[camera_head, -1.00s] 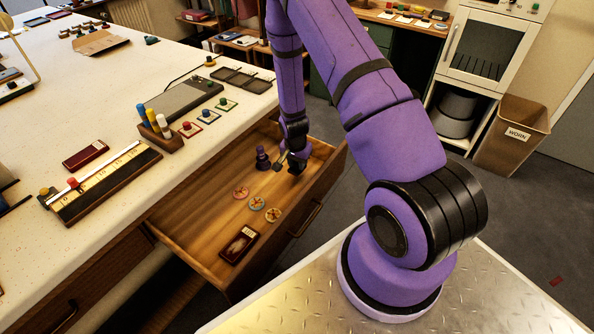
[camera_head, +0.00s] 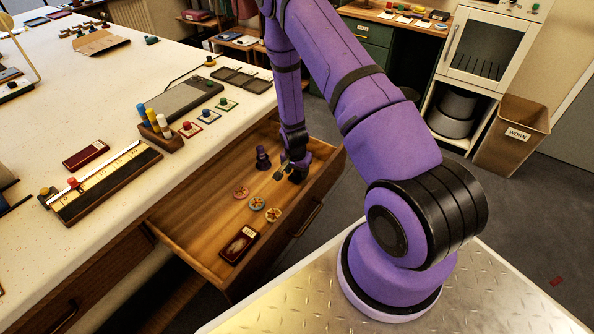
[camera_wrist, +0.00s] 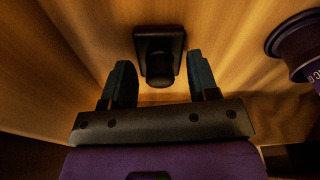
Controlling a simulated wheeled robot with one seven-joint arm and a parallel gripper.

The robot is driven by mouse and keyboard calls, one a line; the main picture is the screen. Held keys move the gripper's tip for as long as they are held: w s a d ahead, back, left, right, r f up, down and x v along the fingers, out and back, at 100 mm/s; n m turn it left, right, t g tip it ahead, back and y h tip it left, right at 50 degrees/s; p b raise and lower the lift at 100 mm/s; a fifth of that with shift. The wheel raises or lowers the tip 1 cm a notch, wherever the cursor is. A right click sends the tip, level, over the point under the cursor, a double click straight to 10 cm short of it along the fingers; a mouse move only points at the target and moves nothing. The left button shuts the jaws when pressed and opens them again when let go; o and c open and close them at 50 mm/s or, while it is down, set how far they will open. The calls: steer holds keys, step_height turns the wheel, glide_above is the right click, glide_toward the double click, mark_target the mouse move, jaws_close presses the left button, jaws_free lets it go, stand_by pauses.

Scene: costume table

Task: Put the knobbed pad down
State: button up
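The knobbed pad (camera_wrist: 160,48), a dark rectangular plate with a round knob, shows in the wrist view against the wooden drawer floor. It lies just beyond and between my fingertips. My gripper (camera_wrist: 161,82) is open, one finger on each side, with a visible gap to the knob. In the head view my gripper (camera_head: 283,171) is low inside the open drawer, near its right end. I cannot clearly make out the pad there.
The open drawer (camera_head: 190,215) also holds a purple knobbed piece (camera_head: 262,158), round tokens (camera_head: 256,203) and a dark red case (camera_head: 239,244). The purple piece shows right of my gripper in the wrist view (camera_wrist: 297,42). Drawer floor left of the tokens is bare.

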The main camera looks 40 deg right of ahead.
steer(key=shift+r, duration=0.15)
step_height(320, 180, up, 12)
steer(key=a, duration=0.1)
step_height(320, 180, up, 13)
steer(key=n+t, duration=0.1)
steer(key=n, duration=0.1)
glide_above(295, 178)
steer(key=a, duration=0.3)
steer(key=s+a+r+n+t+y, duration=0.1)
steer(key=s+a+r+n, duration=0.1)
steer(key=r, duration=0.6)
steer(key=s+a+r+n, duration=0.1)
steer(key=s+a+r, duration=0.1)
steer(key=r, duration=0.5)
steer(key=s+a+r+n+t, duration=0.1)
steer(key=s+a+r+n, duration=0.1)
steer(key=s+r, duration=0.6)
steer(key=s+a+r+n+t, duration=0.1)
steer(key=s+r+n, duration=0.4)
steer(key=s, duration=0.8)
step_height(295, 178, up, 4)
steer(key=shift+s+a+f, duration=0.2)
steer(key=shift+s+a, duration=0.2)
steer(key=shift+a, duration=0.4)
